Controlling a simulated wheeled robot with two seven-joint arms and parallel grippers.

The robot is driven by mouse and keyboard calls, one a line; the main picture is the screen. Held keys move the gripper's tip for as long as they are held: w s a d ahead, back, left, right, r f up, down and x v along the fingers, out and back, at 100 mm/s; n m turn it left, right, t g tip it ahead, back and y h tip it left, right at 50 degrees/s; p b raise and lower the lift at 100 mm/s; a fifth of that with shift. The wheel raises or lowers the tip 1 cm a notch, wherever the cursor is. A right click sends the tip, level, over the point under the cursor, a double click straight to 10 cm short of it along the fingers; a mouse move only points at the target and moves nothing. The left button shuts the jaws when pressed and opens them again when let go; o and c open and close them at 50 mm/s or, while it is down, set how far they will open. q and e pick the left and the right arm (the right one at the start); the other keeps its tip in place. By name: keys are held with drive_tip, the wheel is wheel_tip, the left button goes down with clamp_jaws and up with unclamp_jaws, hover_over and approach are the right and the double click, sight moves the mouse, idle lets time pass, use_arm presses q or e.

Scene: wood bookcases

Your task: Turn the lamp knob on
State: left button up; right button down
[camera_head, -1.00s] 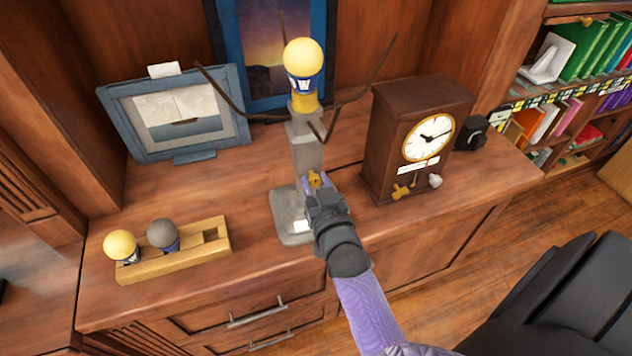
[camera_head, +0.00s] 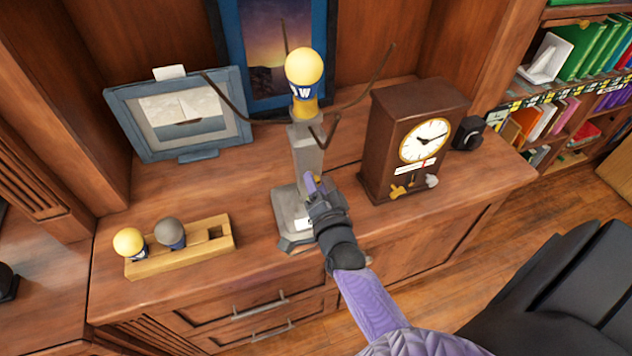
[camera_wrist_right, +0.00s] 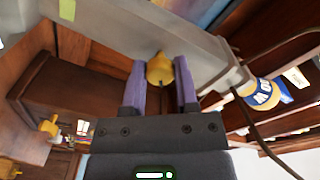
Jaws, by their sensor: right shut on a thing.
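The lamp (camera_head: 308,150) has a grey stone post on a grey base (camera_head: 287,213) and a yellow bulb (camera_head: 304,68) on top. Its yellow knob (camera_wrist_right: 160,70) sits on the post and shows between the two purple fingers in the right wrist view. My right gripper (camera_head: 312,185) is at the front of the post and is shut on the knob. In the head view the gripper mostly hides the knob. My left gripper is not in view.
A brown clock (camera_head: 385,143) stands close to the right of my right gripper. A wooden holder (camera_head: 205,247) with a yellow bulb (camera_head: 130,242) and a grey bulb (camera_head: 170,233) is at the left. Framed pictures (camera_head: 185,112) stand behind. A black chair (camera_head: 560,295) is at the lower right.

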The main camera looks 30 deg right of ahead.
drive_tip(key=shift+m, duration=3.7)
drive_tip(key=shift+c, duration=1.9)
unclamp_jaws()
drive_tip(key=p+v, duration=0.1)
drive_tip(key=v, duration=0.9)
